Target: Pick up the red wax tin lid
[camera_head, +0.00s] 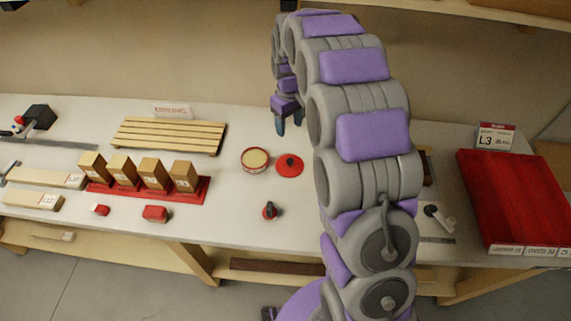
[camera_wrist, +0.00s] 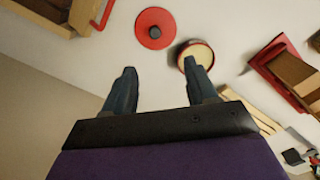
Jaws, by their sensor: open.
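The red wax tin lid (camera_head: 289,165) is a flat red disc with a dark knob. It lies on the white bench, just right of the open round tin (camera_head: 255,160) with pale yellow wax in it. In the wrist view the lid (camera_wrist: 155,28) is at the top and the tin (camera_wrist: 195,55) is to its right. My gripper (camera_head: 288,128) hangs above the bench beyond the lid, apart from it. In the wrist view my gripper (camera_wrist: 160,80) has its two dark fingers spread, with nothing between them. The right fingertip overlaps the tin's edge in that view.
A slatted wooden rack (camera_head: 168,135) stands left of the tin. A red holder (camera_head: 140,189) carries several wooden blocks. A red tray (camera_head: 515,200) is at the right. Bare bench surrounds the lid's front side.

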